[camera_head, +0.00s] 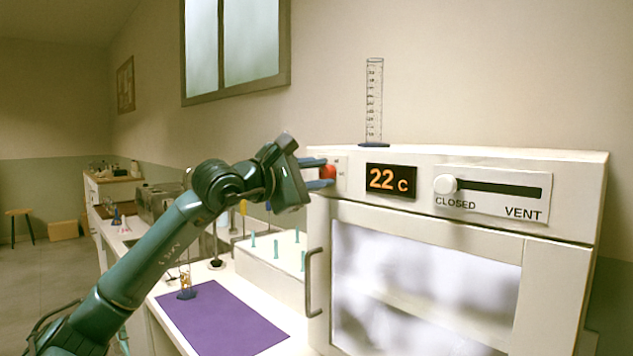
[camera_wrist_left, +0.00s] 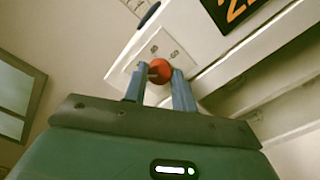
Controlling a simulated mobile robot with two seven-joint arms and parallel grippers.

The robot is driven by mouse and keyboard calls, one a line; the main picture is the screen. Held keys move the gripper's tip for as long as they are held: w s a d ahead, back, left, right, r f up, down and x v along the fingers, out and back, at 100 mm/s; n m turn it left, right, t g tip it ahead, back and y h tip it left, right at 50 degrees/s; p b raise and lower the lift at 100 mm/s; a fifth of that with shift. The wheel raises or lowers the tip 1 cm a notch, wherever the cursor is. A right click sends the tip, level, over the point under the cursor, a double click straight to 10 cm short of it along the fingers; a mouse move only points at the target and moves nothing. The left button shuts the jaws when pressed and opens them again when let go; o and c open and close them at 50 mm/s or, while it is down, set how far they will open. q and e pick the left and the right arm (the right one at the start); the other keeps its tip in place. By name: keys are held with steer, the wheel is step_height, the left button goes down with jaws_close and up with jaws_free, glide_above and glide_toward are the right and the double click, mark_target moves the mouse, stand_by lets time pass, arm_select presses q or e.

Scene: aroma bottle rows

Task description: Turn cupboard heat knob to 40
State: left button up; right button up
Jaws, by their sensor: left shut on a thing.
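The cupboard (camera_head: 470,230) is a white cabinet with a frosted door. Its display (camera_head: 391,181) reads 22 C in orange. The red heat knob (camera_head: 328,173) sits on a pale plate at the cupboard's upper left front. My left gripper (camera_head: 320,174) reaches in from the left and is shut on the knob, with blue fingers either side of it. In the left wrist view the red knob (camera_wrist_left: 159,70) sits between the fingertips (camera_wrist_left: 160,74). Small dial marks show on the plate but are too small to read. My right gripper is not in view.
A vent slider (camera_head: 445,185) stands at the CLOSED end of its slot. A graduated cylinder (camera_head: 374,103) stands on the cupboard top. The door handle (camera_head: 313,283) is below the knob. A purple mat (camera_head: 225,325) and a white rack with green pegs (camera_head: 275,265) lie on the bench.

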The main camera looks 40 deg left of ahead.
arm_select(q)
steer(key=m, duration=1.1)
steer(key=shift+f, duration=0.1)
steer(key=shift+m+p, duration=0.3)
steer(key=shift+m, duration=1.2)
steer(key=shift+f, duration=0.1)
steer(key=o, duration=1)
